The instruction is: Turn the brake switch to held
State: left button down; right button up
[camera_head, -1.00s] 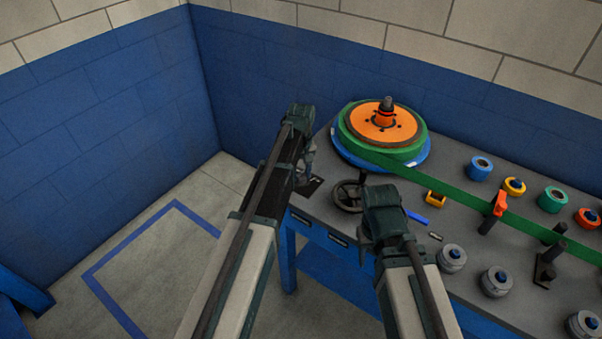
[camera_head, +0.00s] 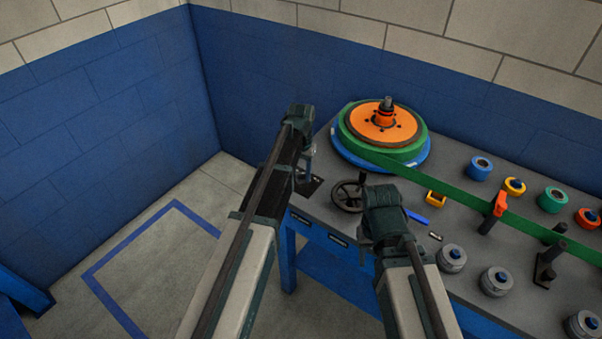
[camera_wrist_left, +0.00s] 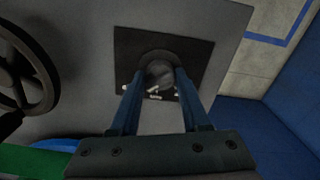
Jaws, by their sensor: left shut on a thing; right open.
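The brake switch is a round grey knob (camera_wrist_left: 159,72) on a black square plate (camera_wrist_left: 195,55) with small white markings in the left wrist view. The plate also shows in the head view (camera_head: 314,186) at the bench's left end. My left gripper (camera_wrist_left: 160,82) is shut on the knob, one blue finger on each side. In the head view my left gripper (camera_head: 309,165) hides most of the knob. The knob's exact pointing and the marking text are too dark and small to read. My right gripper (camera_head: 365,246) is open and empty near the bench's front edge.
A black handwheel (camera_head: 347,196) stands right of the plate. Behind it is a reel with an orange disc (camera_head: 383,126), from which a green band (camera_head: 455,188) runs right. Several coloured rolls and grey spools stand at the right. Open floor lies left of the bench.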

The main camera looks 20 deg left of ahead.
aim_at(301, 173)
dwell(0.4)
pick_arm(q)
jog(key=shift+c, duration=2)
grip_release()
notch_tip(301, 173, up, 14)
jog(key=p, duration=1.3)
jog(key=shift+p, duration=0.4)
jog(key=shift+f, duration=0.15)
